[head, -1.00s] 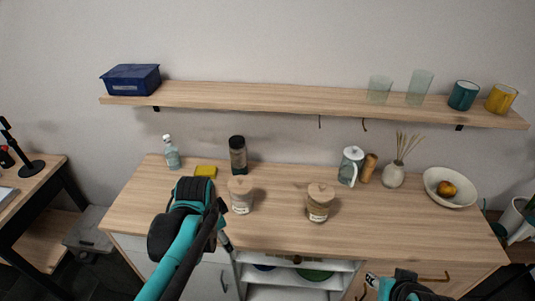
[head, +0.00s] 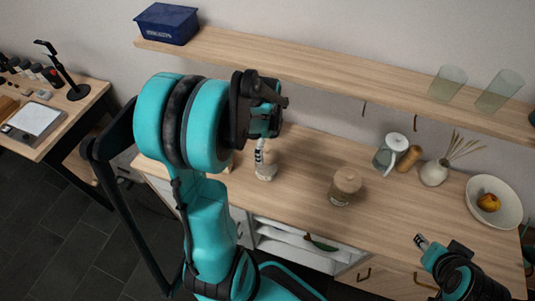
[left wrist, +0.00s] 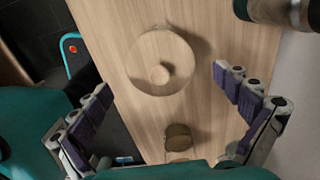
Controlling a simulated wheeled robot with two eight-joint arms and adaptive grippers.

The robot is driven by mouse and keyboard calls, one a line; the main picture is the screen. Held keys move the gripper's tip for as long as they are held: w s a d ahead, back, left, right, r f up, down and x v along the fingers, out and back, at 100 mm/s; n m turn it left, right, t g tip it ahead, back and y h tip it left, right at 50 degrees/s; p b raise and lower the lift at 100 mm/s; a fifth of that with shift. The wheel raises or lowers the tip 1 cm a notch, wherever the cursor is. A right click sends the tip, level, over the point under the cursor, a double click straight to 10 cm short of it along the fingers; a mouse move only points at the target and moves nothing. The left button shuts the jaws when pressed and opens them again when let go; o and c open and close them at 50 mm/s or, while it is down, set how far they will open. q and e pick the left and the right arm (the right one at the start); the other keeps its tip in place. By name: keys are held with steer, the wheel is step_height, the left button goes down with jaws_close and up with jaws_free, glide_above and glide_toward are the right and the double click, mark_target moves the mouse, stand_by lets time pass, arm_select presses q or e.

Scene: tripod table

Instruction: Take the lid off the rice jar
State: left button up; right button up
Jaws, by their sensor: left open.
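Two jars with round wooden lids stand on the wooden worktop; I cannot read which is the rice jar. The left jar (head: 264,174) is partly hidden by my left gripper (head: 262,145), which points down over it.
A glass pitcher (head: 390,153), reed diffuser (head: 434,172) and fruit bowl (head: 493,203) stand at the right. A shelf (head: 330,73) overhangs the back. The worktop's front middle is clear.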

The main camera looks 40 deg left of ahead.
arm_select(q)
step_height(320, 180, down, 2)
steer(key=shift+f, duration=0.1)
steer(key=shift+c, duration=0.3)
steer(key=c, duration=1)
steer(key=shift+s+d, duration=0.1)
steer(key=shift+s, duration=0.05)
steer(key=c, duration=0.7)
